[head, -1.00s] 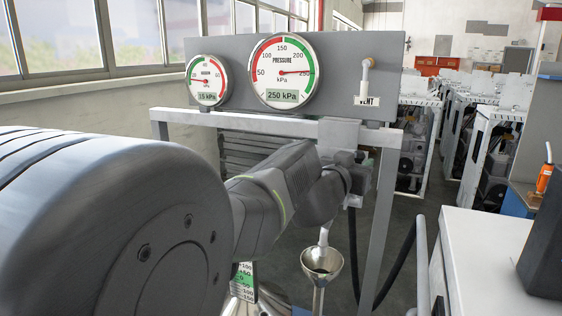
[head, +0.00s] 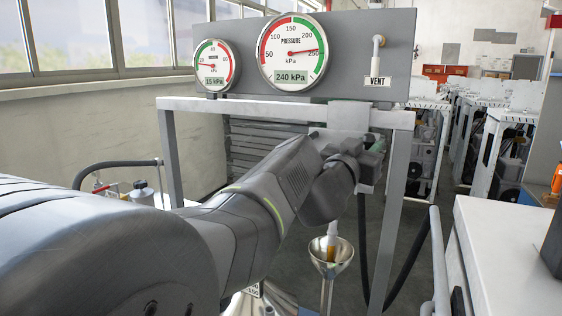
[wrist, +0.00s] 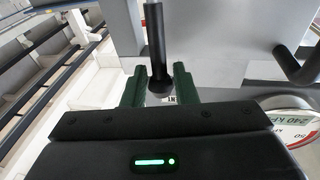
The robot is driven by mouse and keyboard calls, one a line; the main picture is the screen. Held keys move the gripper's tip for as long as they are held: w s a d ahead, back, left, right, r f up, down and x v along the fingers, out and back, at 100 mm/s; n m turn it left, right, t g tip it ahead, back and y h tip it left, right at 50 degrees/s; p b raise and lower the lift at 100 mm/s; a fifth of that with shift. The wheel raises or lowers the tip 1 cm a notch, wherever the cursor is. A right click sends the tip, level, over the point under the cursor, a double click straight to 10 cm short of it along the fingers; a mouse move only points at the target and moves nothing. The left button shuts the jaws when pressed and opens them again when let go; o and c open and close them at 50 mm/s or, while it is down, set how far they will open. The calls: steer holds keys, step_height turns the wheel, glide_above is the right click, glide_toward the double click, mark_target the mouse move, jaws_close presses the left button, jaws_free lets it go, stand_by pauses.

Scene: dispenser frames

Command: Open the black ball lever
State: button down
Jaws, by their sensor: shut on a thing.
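The black ball lever (wrist: 154,40) shows in the wrist view as a dark rod with a round end, pointing down between my green fingers. My gripper (wrist: 159,82) is shut on its ball end. In the head view my gripper (head: 374,148) is at the valve block under the frame's top rail, and my wrist hides most of the lever. Below it, a pale nozzle (head: 332,230) points into a metal funnel (head: 330,256). An amber stream (head: 331,250) shows between nozzle and funnel.
Above the frame (head: 240,107), a grey panel holds a vacuum gauge (head: 214,63), a pressure gauge (head: 291,50) reading 240 kPa, and a vent pipe (head: 376,60). A black hose hangs below the valve. A white cabinet (head: 500,235) stands at right.

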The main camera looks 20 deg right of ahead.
steer(key=s+a+f+m+t+h+b, duration=0.2)
steer(key=h+b, duration=0.4)
steer(key=b, duration=1.8)
step_height(320, 180, down, 2)
steer(key=shift+s+a+m+t, duration=0.3)
steer(key=shift+s+a+t, duration=0.25)
steer(key=shift+s, duration=0.3)
steer(key=shift+s+a+h+b, duration=0.1)
steer(key=shift+h+b, duration=0.3)
steer(key=shift+b, duration=0.4)
steer(key=c, duration=1.4)
jaws_free()
steer(key=shift+s, duration=0.1)
